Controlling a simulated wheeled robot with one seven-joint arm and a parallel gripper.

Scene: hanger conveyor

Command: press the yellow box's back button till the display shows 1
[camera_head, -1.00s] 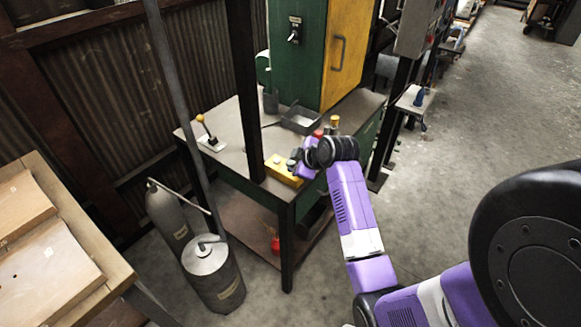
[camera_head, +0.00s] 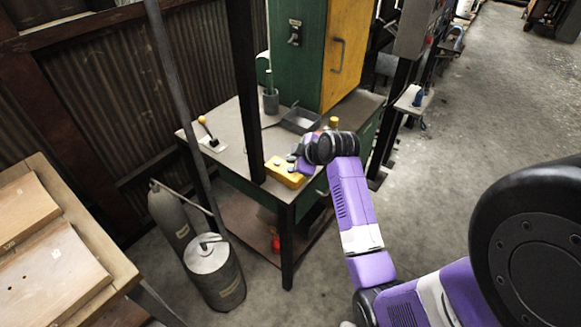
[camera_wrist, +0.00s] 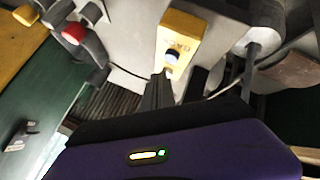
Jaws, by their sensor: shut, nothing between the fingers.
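The yellow box (camera_head: 283,174) sits on the front part of the workbench top, partly hidden behind my gripper. In the wrist view the yellow box (camera_wrist: 187,28) lies ahead of the fingers, with a round white-and-dark button (camera_wrist: 172,57) on its near end. Small marks show on its top face, but I cannot read a number on a display. My gripper (camera_head: 296,158) is over or beside the box in the head view. In the wrist view my gripper (camera_wrist: 163,76) is shut and empty, its tips close to the button; I cannot tell whether they touch it.
The workbench (camera_head: 232,156) also carries a yellow-knobbed lever (camera_head: 207,133), a grey tray (camera_head: 301,119) and a grey cup (camera_head: 270,101). A green cabinet with a yellow door (camera_head: 347,50) stands behind. A black post (camera_head: 247,95) rises left of the box. A red-topped thing (camera_wrist: 75,33) is at left in the wrist view.

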